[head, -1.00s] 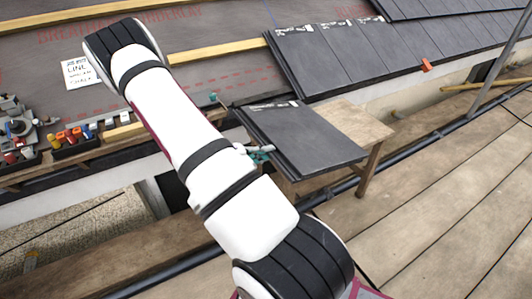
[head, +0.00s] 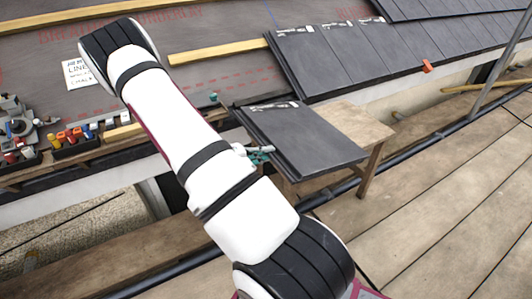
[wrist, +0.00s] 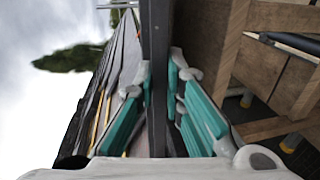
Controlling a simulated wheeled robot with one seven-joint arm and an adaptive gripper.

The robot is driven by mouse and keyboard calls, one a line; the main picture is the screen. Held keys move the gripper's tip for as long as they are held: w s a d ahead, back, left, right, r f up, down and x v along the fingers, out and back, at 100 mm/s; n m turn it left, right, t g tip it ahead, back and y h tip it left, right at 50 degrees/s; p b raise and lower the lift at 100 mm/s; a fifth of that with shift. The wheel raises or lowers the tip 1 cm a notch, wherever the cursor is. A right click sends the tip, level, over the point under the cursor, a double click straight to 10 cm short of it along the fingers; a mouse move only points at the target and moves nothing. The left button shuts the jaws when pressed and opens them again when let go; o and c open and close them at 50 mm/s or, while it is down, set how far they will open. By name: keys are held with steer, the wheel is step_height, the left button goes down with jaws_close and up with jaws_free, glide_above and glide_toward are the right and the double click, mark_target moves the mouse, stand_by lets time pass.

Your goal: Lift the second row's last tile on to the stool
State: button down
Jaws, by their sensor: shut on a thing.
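A dark slate-grey tile (head: 310,138) with a pale marked strip along its far edge lies flat over the wooden stool (head: 362,125) in the head view. It covers much of the stool's top. My gripper (head: 259,154) is shut on the tile's left edge, partly hidden behind my arm. In the wrist view the tile (wrist: 157,75) shows edge-on between the teal fingers of my gripper (wrist: 160,85). The stool's wooden frame (wrist: 232,50) is on the right there. I cannot tell whether the tile touches the stool top.
Rows of laid tiles (head: 345,58) cover the roof behind, with an orange clip (head: 427,66) at their lower edge. Wooden battens (head: 218,53) cross the underlay. Coloured tools (head: 70,138) sit at the left. The plank deck (head: 440,190) at the right is clear.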

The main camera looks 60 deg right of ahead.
steer(key=shift+f+b, duration=1.35)
steer(key=shift+b, duration=0.2)
stand_by(1.2)
steer(key=c, duration=1.6)
jaws_free()
steer(key=shift+f, duration=0.1)
steer(key=v, duration=0.7)
steer(key=shift+a+p, duration=0.2)
steer(key=shift+p, duration=0.15)
steer(key=shift+w, duration=0.1)
steer(key=shift+r, duration=0.2)
steer(key=shift+r+p, duration=1.45)
steer(key=shift+r, duration=0.95)
